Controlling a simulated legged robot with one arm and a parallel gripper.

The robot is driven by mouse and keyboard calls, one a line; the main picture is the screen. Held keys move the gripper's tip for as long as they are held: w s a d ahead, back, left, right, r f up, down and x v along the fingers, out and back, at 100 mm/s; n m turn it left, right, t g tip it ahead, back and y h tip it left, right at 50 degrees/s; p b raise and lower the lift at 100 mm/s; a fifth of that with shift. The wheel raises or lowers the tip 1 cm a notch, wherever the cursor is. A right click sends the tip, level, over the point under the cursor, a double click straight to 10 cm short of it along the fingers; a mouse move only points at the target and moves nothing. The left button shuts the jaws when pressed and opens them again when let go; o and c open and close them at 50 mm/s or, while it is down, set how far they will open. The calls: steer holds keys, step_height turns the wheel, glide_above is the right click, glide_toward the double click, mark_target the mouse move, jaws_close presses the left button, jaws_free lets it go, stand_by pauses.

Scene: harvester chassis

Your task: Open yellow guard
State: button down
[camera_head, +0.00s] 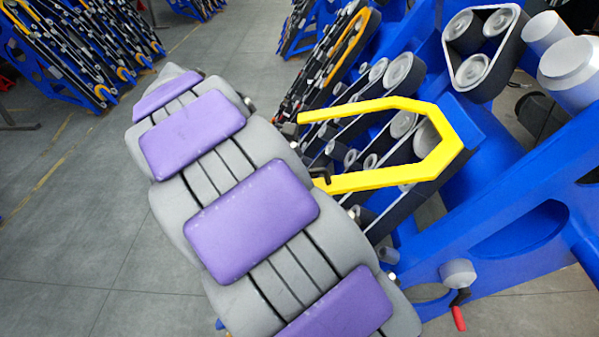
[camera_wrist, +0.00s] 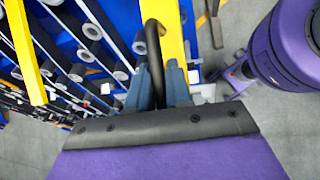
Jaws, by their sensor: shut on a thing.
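The yellow guard (camera_head: 372,181) is a U-shaped frame that stands out over rollers and belts on the blue chassis, its angled end to the right in the head view. In the wrist view its near bar (camera_wrist: 174,35) runs up beside my gripper, and another yellow bar (camera_wrist: 22,50) shows at the left. A black curved handle (camera_wrist: 152,40) is on the near bar. My gripper (camera_wrist: 158,78) is shut on this handle, with one blue-grey finger on each side. In the head view the gripper is hidden behind my arm, and only a small dark piece of the handle (camera_head: 320,174) shows.
The blue chassis (camera_head: 520,230) fills the right side, with grey rollers (camera_head: 480,70) above and a red-handled crank (camera_head: 458,317) low down. More blue machinery (camera_head: 75,50) stands at the far left. The grey floor (camera_head: 80,230) left of my arm is clear.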

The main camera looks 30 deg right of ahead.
steer(key=shift+r, duration=0.65)
steer(key=c, duration=1.4)
jaws_free()
steer(key=shift+w, duration=0.1)
